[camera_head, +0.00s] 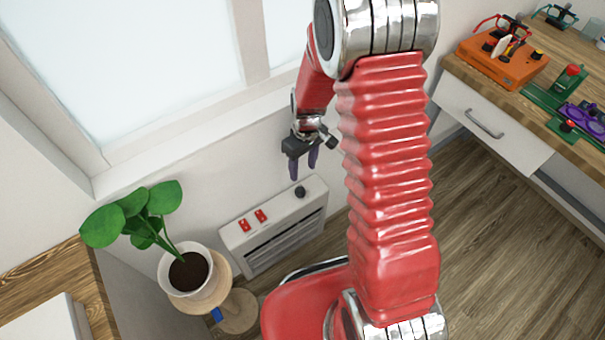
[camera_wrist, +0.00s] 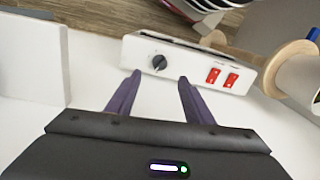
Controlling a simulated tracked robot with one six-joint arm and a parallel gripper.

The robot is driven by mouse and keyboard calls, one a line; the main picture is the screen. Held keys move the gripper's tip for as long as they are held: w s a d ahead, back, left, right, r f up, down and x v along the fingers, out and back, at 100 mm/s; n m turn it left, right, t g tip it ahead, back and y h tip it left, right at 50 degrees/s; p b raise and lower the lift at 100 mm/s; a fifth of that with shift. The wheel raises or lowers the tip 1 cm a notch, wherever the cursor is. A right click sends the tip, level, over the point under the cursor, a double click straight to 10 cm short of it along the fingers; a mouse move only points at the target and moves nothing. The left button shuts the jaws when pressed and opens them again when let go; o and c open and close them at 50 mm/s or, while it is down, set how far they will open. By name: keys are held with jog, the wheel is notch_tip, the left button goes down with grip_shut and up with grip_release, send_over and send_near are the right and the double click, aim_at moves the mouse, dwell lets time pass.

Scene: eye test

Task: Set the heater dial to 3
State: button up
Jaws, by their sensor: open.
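The heater (camera_head: 275,228) is a white box with a dark grille, low against the wall under the window in the head view. Its black round dial (camera_head: 300,192) sits on the top panel, right of two red switches (camera_head: 253,220). My gripper (camera_head: 303,172) is open and empty, its purple fingers apart from the dial and above it. In the wrist view the heater (camera_wrist: 190,66) is beyond my fingertips (camera_wrist: 160,76). The dial (camera_wrist: 159,62) shows between and just past them, with a light pointer line. Its marks are too small to read.
A potted plant (camera_head: 187,272) stands on a round wooden stand (camera_head: 238,312) left of the heater. A workbench (camera_head: 455,75) with a drawer, an orange device (camera_head: 502,62) and green and purple parts is at the right. Bare floor (camera_head: 490,230) lies right of my arm.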

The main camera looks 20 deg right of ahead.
jog(key=shift+r, duration=0.95)
jog(key=shift+r, duration=0.1)
jog(key=s+r+m+t, duration=0.1)
jog(key=s+r, duration=0.2)
jog(key=r, duration=0.6)
jog(key=s+r+m+t, duration=0.1)
jog(key=s+r+t, duration=0.1)
jog(key=r, duration=0.8)
jog(key=s+a+r+m+t, duration=0.1)
jog(key=s+r+m+t, duration=0.1)
jog(key=s+r, duration=0.9)
jog(key=s+t, duration=0.1)
jog(key=s, duration=0.3)
jog(key=shift+r+m+h, duration=0.35)
jog(key=shift+m+h, duration=0.05)
jog(key=shift+c, duration=0.6)
